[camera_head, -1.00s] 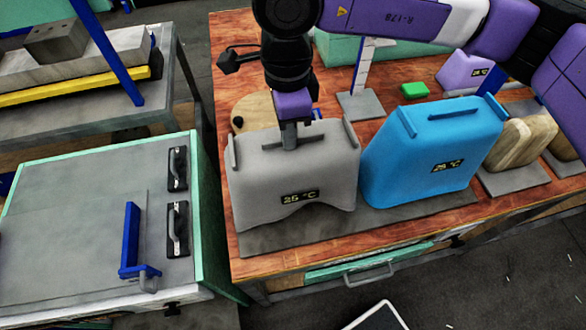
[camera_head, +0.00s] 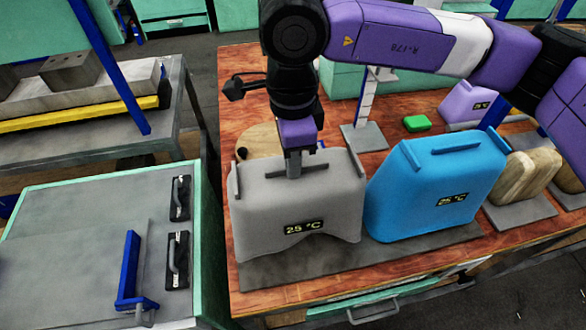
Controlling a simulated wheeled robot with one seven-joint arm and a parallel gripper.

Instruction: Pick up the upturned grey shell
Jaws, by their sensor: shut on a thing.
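The upturned grey shell (camera_head: 270,205) stands at the left front of the wooden table, with a "25 °C" display on its front face and a curved lower edge. My gripper (camera_head: 293,168) points down from above and is shut on the raised bar on top of the grey shell. The fingertips are partly hidden against the bar. The shell is upright on or very close to a dark grey mat (camera_head: 300,266); I cannot tell whether its lower edge touches it.
A blue shell (camera_head: 430,190) stands close on the right. Behind are a green block (camera_head: 416,123), a purple shell (camera_head: 467,103) and a round wooden piece (camera_head: 258,139). Wooden forms (camera_head: 522,176) stand at the right. A grey-topped cabinet (camera_head: 75,235) with black handles is at the left.

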